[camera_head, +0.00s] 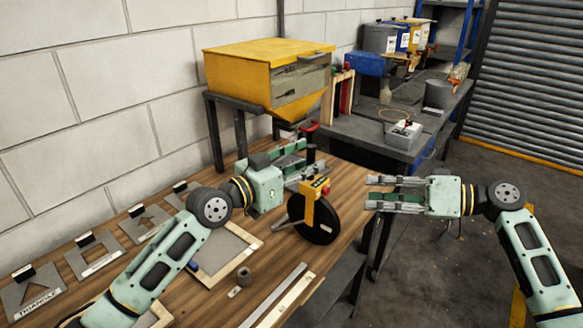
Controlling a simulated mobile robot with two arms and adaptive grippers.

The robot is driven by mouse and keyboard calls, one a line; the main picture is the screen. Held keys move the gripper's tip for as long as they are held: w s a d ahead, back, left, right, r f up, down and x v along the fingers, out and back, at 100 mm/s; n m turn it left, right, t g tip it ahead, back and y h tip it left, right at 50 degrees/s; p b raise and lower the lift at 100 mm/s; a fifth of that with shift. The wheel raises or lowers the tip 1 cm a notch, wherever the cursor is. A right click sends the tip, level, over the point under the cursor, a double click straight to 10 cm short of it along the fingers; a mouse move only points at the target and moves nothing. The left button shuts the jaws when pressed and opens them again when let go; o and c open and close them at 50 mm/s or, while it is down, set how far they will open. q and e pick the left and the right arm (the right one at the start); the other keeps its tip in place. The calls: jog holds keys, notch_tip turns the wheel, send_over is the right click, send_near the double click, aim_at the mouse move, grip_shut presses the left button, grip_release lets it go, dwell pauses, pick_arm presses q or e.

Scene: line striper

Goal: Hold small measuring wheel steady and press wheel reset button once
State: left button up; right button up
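The small measuring wheel (313,222) stands upright near the right edge of the wooden bench, with a black disc and a yellow frame. A red button (326,190) sits on its yellow counter housing, facing my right gripper. A dark post with a red top (310,128) rises behind the housing. My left gripper (314,156) is open, its fingers spread on either side of the dark post, above the wheel; contact cannot be told. My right gripper (369,193) is open and empty, right of the wheel, its fingertips pointing at the housing across a small gap.
The wooden bench (180,256) holds stencil plates (95,255), a framed panel (222,254), a small dark cylinder (244,276) and long straight strips (280,297). A yellow hopper (265,72) stands behind.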

pick_arm(q)
jog(key=shift+x, duration=1.05)
grip_shut()
pick_arm(e)
grip_shut()
dwell(1.2)
